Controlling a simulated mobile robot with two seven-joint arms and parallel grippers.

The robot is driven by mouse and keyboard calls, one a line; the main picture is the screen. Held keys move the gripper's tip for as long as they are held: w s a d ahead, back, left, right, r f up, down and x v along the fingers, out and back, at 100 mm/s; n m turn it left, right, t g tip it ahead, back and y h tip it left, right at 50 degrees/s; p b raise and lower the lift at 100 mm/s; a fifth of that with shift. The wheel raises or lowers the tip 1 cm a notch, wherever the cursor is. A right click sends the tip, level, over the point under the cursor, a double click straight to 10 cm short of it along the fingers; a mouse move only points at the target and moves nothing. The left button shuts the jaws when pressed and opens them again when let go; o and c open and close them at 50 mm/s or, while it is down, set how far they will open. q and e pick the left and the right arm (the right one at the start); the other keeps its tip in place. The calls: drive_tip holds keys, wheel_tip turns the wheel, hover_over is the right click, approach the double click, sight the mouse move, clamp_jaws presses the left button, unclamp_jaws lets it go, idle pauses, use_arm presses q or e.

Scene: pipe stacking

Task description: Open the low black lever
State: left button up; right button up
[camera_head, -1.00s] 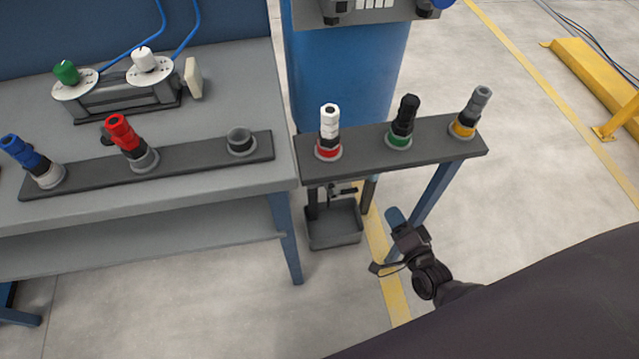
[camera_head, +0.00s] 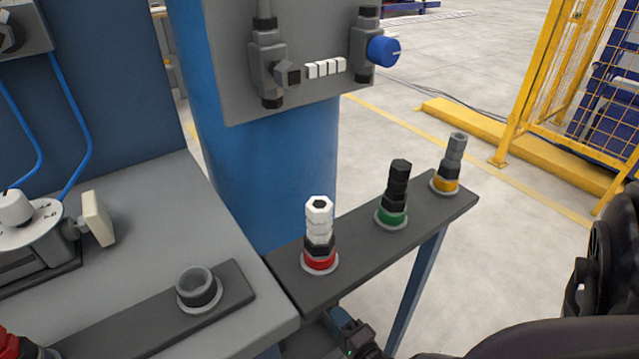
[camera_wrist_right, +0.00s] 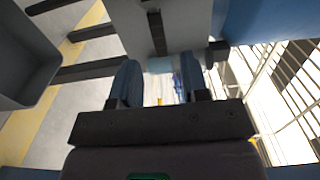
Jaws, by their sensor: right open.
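The low black lever is not clear in the head view; the shelf and my right arm cover the area beneath. In the right wrist view a dark narrow bar (camera_wrist_right: 157,33) stands against a grey face, ahead of my fingers, and a small dark block (camera_wrist_right: 218,51) sits to its right; I cannot tell whether either is the lever. My right gripper (camera_wrist_right: 160,82) is open, with its two blue fingers apart and nothing seen held between them. In the head view the right gripper (camera_head: 344,320) shows partly at the bottom, below the shelf edge. My left gripper is not in view.
A narrow dark shelf (camera_head: 350,250) holds white, black and grey pipe pieces. Behind stands a blue column (camera_head: 270,170) with a grey panel and blue knob (camera_head: 384,51). A grey workbench (camera_head: 150,270) is at left. A grey bin (camera_wrist_right: 22,60) is at the wrist view's left.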

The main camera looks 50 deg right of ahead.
drive_tip(key=b+x, duration=0.1)
drive_tip(key=x, duration=0.5)
drive_tip(key=shift+w, duration=0.35)
clamp_jaws()
